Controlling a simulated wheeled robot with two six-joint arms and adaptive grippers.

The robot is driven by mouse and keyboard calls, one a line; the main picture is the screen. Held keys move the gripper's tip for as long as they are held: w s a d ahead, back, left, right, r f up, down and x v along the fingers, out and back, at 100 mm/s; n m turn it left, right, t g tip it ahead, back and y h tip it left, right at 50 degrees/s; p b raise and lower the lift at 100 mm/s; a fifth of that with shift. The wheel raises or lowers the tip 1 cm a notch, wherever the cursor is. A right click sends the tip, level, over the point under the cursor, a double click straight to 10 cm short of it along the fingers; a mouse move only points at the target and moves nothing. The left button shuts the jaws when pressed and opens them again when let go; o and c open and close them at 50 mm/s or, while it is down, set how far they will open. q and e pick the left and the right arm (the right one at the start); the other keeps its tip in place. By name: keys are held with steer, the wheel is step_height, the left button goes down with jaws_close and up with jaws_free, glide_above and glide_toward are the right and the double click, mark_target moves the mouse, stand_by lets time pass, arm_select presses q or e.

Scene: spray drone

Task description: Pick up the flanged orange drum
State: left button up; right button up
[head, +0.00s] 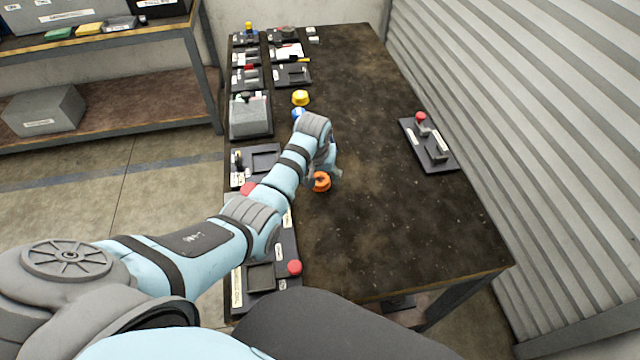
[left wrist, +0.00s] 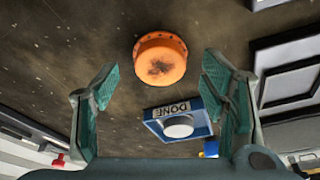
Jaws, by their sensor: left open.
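The flanged orange drum (head: 321,182) stands on the dark table, just beside my left gripper (head: 333,168) in the head view. In the left wrist view the orange drum (left wrist: 160,62) shows its round face with a dark mark, beyond and between the fingertips. My left gripper (left wrist: 162,88) is open with nothing between its teal-padded fingers, and it does not touch the drum. My forearm hides part of the area around the gripper in the head view. My right gripper is not in view.
A blue frame marked DONE (left wrist: 178,122) with a pale round piece lies near the drum. A yellow round piece (head: 300,97) stands farther back. Black trays line the table's left edge; another tray (head: 430,147) lies at the right. The table's middle right is clear.

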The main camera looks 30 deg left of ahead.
arm_select(q)
steer(key=shift+x, duration=1.1)
steer(key=shift+w+f, duration=0.1)
steer(key=shift+w, duration=0.2)
steer(key=shift+s+r, duration=0.3)
steer(key=shift+c, duration=0.3)
steer(key=shift+s+r, duration=0.1)
steer(key=shift+s, duration=0.05)
steer(key=c, duration=1.2)
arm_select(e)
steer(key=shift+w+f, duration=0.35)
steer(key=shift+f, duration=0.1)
